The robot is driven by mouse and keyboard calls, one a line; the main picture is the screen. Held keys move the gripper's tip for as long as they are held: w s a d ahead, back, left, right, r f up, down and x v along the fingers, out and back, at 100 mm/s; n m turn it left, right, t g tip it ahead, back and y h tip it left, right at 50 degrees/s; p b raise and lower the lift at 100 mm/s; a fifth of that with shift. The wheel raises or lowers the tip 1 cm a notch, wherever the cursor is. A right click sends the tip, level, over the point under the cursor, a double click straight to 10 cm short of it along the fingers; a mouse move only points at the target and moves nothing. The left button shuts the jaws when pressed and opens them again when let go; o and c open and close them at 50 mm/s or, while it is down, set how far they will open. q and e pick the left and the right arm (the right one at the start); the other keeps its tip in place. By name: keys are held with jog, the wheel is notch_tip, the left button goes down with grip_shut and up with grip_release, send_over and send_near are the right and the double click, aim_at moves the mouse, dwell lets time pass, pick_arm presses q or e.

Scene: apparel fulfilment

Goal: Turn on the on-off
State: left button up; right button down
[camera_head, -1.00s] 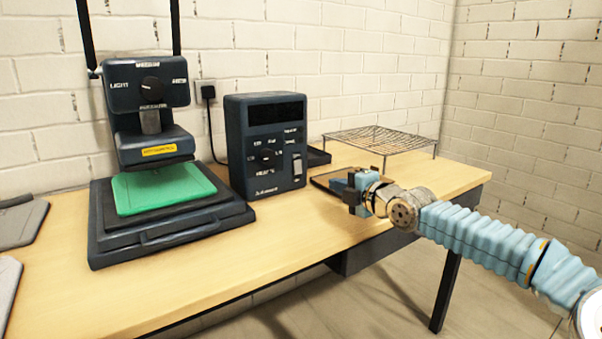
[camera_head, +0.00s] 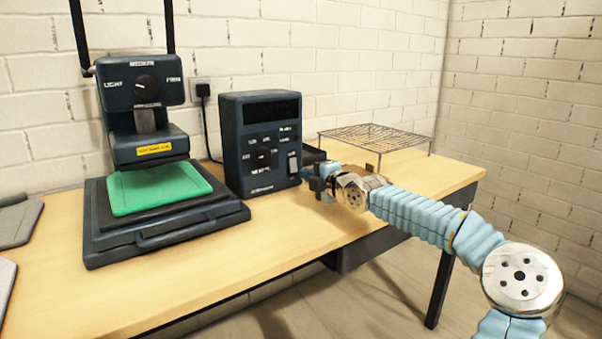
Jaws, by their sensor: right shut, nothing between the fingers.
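A light rocker switch (camera_head: 293,164), which looks like the on-off, sits at the lower right of the front face. My right gripper (camera_head: 309,178) is shut and empty. Its tip is close to the switch at the box's right edge; I cannot tell whether it touches. Whether the switch is on or off is too small to tell. My left gripper is out of view.
A press (camera_head: 147,97) with a dial stands left of the box, a green piece (camera_head: 160,187) on its lower plate. A wire rack (camera_head: 375,137) stands at the back right. Grey flat items (camera_head: 18,222) lie at the far left. The table front (camera_head: 280,235) is clear.

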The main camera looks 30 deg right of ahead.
aim_at(295, 170)
jog(key=shift+w+a+f, duration=0.1)
jog(key=shift+w, duration=0.8)
jog(key=shift+w+a+f, duration=0.1)
jog(key=shift+w, duration=0.8)
